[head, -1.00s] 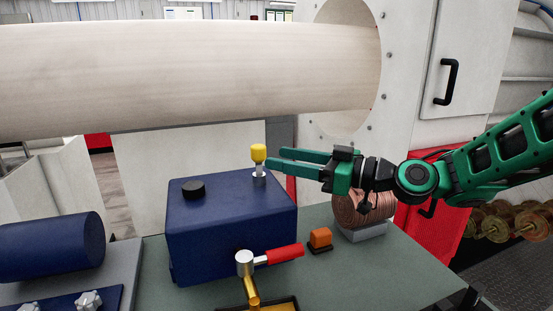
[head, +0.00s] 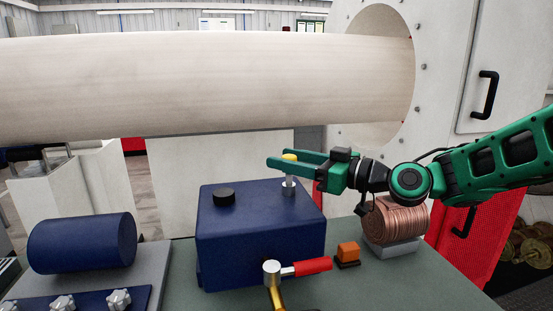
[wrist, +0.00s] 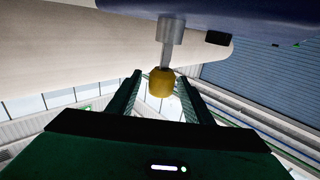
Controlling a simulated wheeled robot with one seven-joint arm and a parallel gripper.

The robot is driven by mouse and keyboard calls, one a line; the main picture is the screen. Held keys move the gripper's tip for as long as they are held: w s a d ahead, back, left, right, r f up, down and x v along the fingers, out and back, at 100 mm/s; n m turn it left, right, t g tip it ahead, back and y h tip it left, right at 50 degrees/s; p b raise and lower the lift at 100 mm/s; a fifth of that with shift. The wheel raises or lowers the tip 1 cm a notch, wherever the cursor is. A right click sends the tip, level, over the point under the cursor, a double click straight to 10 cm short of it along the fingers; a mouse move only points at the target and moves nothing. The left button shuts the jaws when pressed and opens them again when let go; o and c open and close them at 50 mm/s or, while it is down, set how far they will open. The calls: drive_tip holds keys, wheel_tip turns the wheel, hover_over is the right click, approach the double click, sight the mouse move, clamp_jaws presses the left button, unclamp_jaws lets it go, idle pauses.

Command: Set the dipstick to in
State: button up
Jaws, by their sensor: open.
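The dipstick has a yellow knob (head: 289,157) on a thin metal stem that rises from a metal tube (head: 288,188) on top of the blue box (head: 260,228). A length of stem shows between knob and tube. My gripper (head: 272,157) is open, with its green fingers on either side of the knob. In the wrist view, the yellow knob (wrist: 161,82) lies between the two fingertips (wrist: 158,80), with a gap visible on each side. The near finger partly hides the stem in the head view.
A black cap (head: 224,197) is on the box top. A red-handled valve lever (head: 305,267) is in front, with an orange switch (head: 348,253) and copper coil (head: 400,222) to the right. A large pale cylinder (head: 200,85) runs behind and above.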

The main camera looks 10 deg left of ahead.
drive_tip(key=shift+x, duration=1.85)
drive_tip(key=shift+c, duration=0.7)
